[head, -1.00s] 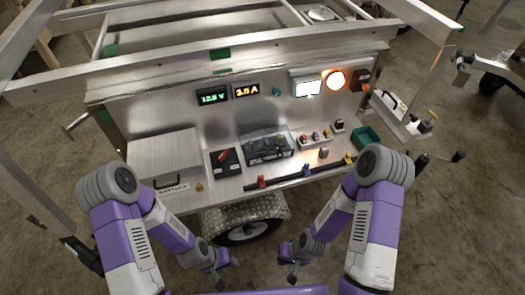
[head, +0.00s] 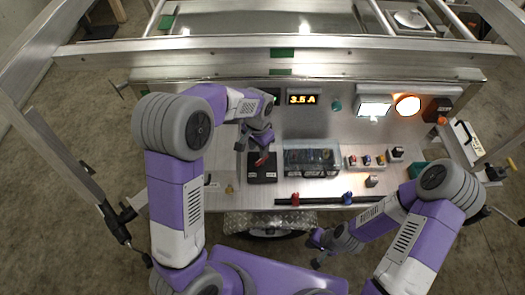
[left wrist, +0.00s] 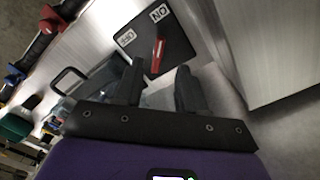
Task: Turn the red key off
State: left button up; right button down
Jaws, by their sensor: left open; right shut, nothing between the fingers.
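The red key (head: 262,159) sits on a black switch box (head: 262,176) on the trailer's metal deck. In the left wrist view the red key (left wrist: 157,55) stands out on the black box face (left wrist: 176,46), with white ON and OFF labels. Its upper end in that view lies toward the ON label (left wrist: 158,13); the OFF label (left wrist: 125,37) is to its left. My left gripper (left wrist: 160,82) is open, its fingers short of the key and nothing between them. In the head view my left gripper (head: 260,144) hangs just behind the box. My right gripper (head: 317,252) is shut and empty, low before the trailer.
A clear-lidded case (head: 312,162) stands right of the box. Small switches (head: 366,161) and a dark bar with red and blue clamps (head: 322,200) lie further right and in front. Lit lamps (head: 408,105) are on the back panel. A metal frame rail (head: 390,48) crosses behind.

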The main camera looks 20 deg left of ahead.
aim_at(258, 161)
pick_arm(q)
jog(key=shift+s+f, duration=0.1)
jog(key=shift+f, duration=0.05)
notch_tip(258, 161, down, 7)
jog(key=shift+s+r+b, duration=0.1)
jog(key=shift+b, duration=0.95)
jog(key=shift+c, duration=0.3)
grip_shut()
